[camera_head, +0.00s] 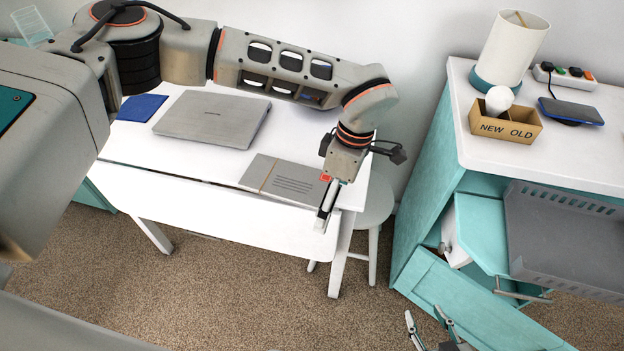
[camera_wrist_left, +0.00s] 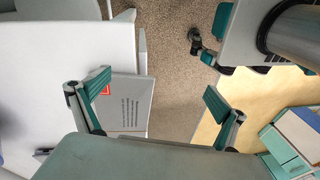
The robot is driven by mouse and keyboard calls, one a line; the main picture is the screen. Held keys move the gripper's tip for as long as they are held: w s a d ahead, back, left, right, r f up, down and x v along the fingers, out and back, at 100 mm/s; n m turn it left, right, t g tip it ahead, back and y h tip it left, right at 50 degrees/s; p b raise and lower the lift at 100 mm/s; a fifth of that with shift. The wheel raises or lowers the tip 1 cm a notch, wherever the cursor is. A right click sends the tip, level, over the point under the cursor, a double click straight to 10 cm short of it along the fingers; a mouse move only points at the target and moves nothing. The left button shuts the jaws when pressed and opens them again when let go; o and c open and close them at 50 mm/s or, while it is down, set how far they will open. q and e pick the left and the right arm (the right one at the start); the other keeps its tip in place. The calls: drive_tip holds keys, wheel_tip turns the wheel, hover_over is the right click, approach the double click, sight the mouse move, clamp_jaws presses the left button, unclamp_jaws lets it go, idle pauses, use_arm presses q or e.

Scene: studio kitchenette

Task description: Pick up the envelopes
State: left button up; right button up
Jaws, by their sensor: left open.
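The envelopes (camera_head: 283,181) lie as a flat grey stack at the front right edge of the white desk, with a tan band across it and a red stamp at the right end. The stack also shows in the left wrist view (camera_wrist_left: 128,106), partly hidden behind a finger. My left gripper (camera_head: 327,205) points down at the right end of the stack. In the left wrist view my left gripper (camera_wrist_left: 157,92) is open, with the stack's edge between its fingers and nothing held. My right gripper (camera_head: 425,316) is low over the floor at the bottom, fingers spread and empty.
A closed laptop (camera_head: 212,118) and a blue folded item (camera_head: 142,107) lie on the desk (camera_head: 190,195). A stool (camera_head: 376,207) stands by its right end. At right, a teal cabinet (camera_head: 425,190) has an open drawer and carries a lamp (camera_head: 515,50) and a box (camera_head: 505,125).

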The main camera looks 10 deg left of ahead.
sight(289, 179)
use_arm(q)
drive_tip(key=w+a+r+y, duration=0.1)
drive_tip(key=w+a, duration=0.1)
drive_tip(key=a, duration=0.1)
drive_tip(key=w+a+r+t+y, duration=0.1)
drive_tip(key=w+a+r, duration=0.1)
drive_tip(key=w, duration=0.1)
drive_tip(key=w+a+r+t+y, duration=0.1)
drive_tip(key=w+a, duration=0.1)
drive_tip(key=a, duration=0.1)
drive_tip(key=shift+w+a+r+n, duration=0.25)
drive_tip(key=shift+a+r+n, duration=0.05)
drive_tip(key=shift+r, duration=0.05)
drive_tip(key=shift+b+x, duration=0.35)
drive_tip(key=shift+x, duration=0.8)
drive_tip(key=x, duration=0.5)
drive_tip(key=shift+s+d+f, duration=0.2)
drive_tip(key=shift+s+d, duration=0.05)
use_arm(e)
drive_tip(key=shift+s+d+f, duration=0.15)
drive_tip(key=shift+s+f, duration=0.25)
drive_tip(key=shift+f, duration=0.4)
use_arm(q)
drive_tip(key=shift+r, duration=0.1)
drive_tip(key=c, duration=1.2)
use_arm(e)
drive_tip(key=shift+w, duration=0.1)
